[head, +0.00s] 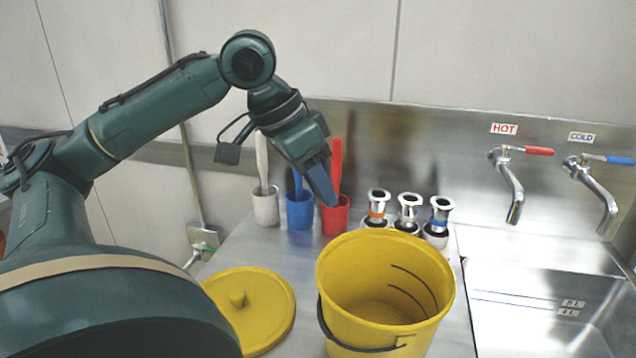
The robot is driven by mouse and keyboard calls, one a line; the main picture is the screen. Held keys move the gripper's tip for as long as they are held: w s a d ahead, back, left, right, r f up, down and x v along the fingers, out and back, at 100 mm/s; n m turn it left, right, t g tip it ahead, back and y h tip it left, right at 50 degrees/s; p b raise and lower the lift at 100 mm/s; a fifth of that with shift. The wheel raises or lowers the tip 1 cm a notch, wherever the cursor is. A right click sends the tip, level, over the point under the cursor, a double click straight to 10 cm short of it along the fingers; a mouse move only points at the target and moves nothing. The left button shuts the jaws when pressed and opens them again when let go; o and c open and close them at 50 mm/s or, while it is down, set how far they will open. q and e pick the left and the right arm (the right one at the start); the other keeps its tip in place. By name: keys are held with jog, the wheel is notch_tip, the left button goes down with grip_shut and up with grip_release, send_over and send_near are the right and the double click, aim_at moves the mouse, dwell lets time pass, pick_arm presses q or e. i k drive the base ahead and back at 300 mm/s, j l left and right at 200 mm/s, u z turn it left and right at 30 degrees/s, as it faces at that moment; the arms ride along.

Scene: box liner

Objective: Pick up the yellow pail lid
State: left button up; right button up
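The yellow pail lid (268,312) lies flat on the metal counter, its round knob facing up. My arm covers part of its left edge. The open yellow pail (345,312) stands upright just right of the lid and looks empty, with dark marks on its inner wall and a dark handle hanging at its side. My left gripper (326,194) is in the air, above and behind the lid, pointing down and right. It is apart from the lid and overlaps the red cup in the picture. I see its fingers from the side, so their gap is hidden. My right gripper is out of view.
White (265,210), blue (299,212) and red (336,218) cups with matching tools stand at the back. Metal fittings (408,208) stand behind the pail. A sink (535,265) with hot (512,185) and cold (595,190) taps is at right. Clear counter lies between lid and cups.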

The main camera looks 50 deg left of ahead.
aim_at(260, 303)
jog(key=k, duration=1)
